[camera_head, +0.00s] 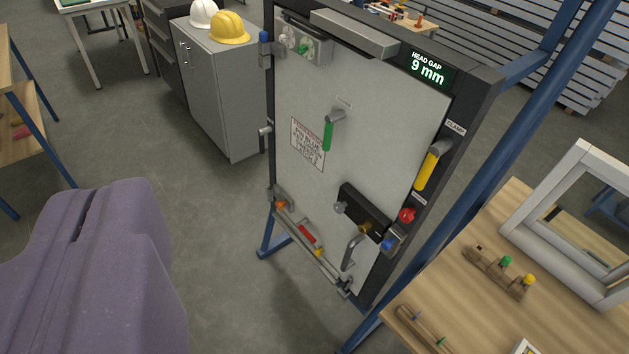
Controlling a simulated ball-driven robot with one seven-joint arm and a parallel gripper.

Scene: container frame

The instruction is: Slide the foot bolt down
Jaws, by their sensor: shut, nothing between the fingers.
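My gripper (98,195) fills the lower left as a large, near purple shape, its fingers closed together with a narrow dark slit. It is empty and well apart from the door. The grey door panel (375,120) stands upright in a dark frame. Along its bottom edge runs a metal rail (300,256) with an orange part (281,205), a red piece (307,234) and a yellow knob (319,252). Small fittings (346,288) sit at the bottom right corner. I cannot tell which of these is the foot bolt, nor its position.
The door also carries a green handle (328,134), a yellow clamp handle (427,170), a red knob (407,215), a blue knob (388,245) and a grey lever (350,253). A wooden table (455,275) stands right. Grey floor (222,210) lies open left of the door.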

